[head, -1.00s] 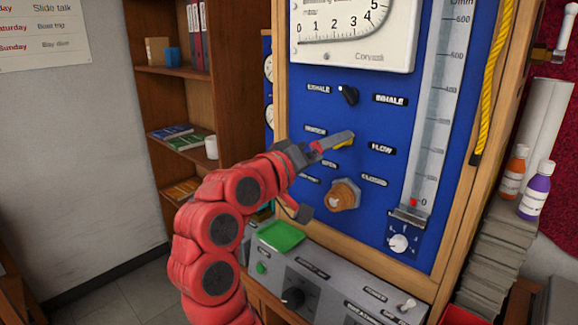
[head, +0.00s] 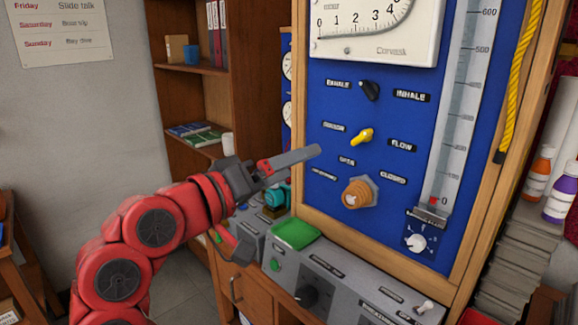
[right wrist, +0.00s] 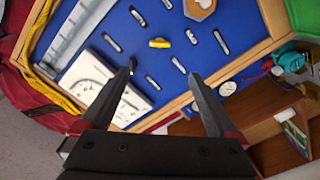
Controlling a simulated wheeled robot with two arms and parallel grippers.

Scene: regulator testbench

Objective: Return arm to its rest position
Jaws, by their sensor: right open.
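My right arm is red with round dark joint covers and reaches up from the lower left in the head view. Its gripper (head: 290,163) is empty and sits in front of the lower left part of the blue panel (head: 330,107), apart from the knobs. In the right wrist view the two dark fingers (right wrist: 165,95) are spread wide with nothing between them. The yellow knob (head: 362,136) is to the right of the fingertips and also shows in the wrist view (right wrist: 159,43). My left gripper is not in view.
An orange knob (head: 358,193) and a black knob (head: 369,90) are on the panel. A grey console (head: 330,285) with a green tray (head: 296,234) stands below. A wooden shelf (head: 190,69) is behind. Bottles (head: 538,172) stand at the right. The grey wall (head: 70,120) side is open.

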